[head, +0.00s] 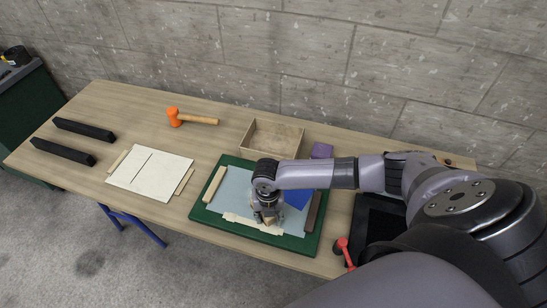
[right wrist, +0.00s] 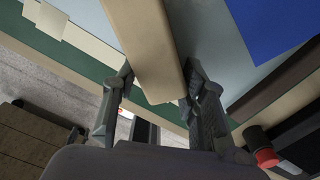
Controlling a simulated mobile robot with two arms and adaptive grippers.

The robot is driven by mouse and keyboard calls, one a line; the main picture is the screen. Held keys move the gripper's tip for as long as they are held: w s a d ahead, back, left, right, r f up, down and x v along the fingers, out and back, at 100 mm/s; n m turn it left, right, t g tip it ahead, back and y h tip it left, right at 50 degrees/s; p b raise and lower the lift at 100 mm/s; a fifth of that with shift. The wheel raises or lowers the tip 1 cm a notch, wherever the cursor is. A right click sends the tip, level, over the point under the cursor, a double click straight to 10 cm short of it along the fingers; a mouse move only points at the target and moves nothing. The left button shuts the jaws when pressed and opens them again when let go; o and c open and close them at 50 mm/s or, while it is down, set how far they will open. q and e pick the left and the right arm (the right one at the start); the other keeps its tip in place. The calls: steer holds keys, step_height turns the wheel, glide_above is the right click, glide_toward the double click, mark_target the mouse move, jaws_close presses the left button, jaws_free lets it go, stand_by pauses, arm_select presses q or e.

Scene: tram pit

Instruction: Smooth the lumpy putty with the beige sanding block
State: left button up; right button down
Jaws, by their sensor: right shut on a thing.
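The beige sanding block (right wrist: 148,50) is between the fingers of my right gripper (right wrist: 160,92), which is shut on it. In the head view my right gripper (head: 268,214) points down over the near part of a green-framed panel (head: 198,214) with a pale blue face. A ragged cream strip of putty (head: 238,221) lies along the panel's near edge, beside and partly behind the gripper. A cream patch also shows at the upper left of the right wrist view (right wrist: 42,20). I cannot tell whether the block touches the putty. My left gripper is not in view.
On the panel are a beige bar (head: 214,184), a dark brown bar (head: 314,211) and a blue patch (head: 298,198). Behind stand an open wooden box (head: 262,151) and a purple block (head: 322,151). An orange mallet (head: 175,117), white sheet (head: 150,172) and black bars (head: 62,151) lie left.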

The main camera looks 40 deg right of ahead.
mark_target(252, 217)
steer(key=shift+w+a+f, duration=0.1)
steer(key=shift+w+a, duration=0.25)
steer(key=shift+w, duration=0.05)
steer(key=shift+w+a+b, duration=0.4)
steer(key=shift+w+a, duration=0.2)
steer(key=shift+w, duration=0.2)
steer(key=shift+w+a+b, duration=0.55)
steer(key=shift+w+a, duration=0.25)
steer(key=shift+w, duration=0.2)
steer(key=shift+w+a+r+p, duration=0.1)
steer(key=shift+r+p, duration=0.4)
steer(key=shift+p, duration=0.1)
steer(key=shift+w+a, duration=0.2)
steer(key=shift+a, duration=0.1)
steer(key=shift+w+a+f+b, duration=0.1)
steer(key=shift+w+a+b, duration=0.75)
steer(key=shift+a, duration=0.35)
steer(key=shift+w+a+b, duration=0.65)
steer(key=shift+w+a, duration=0.25)
steer(key=shift+a, duration=0.3)
steer(key=shift+w+a, duration=0.2)
steer(key=shift+a, duration=0.1)
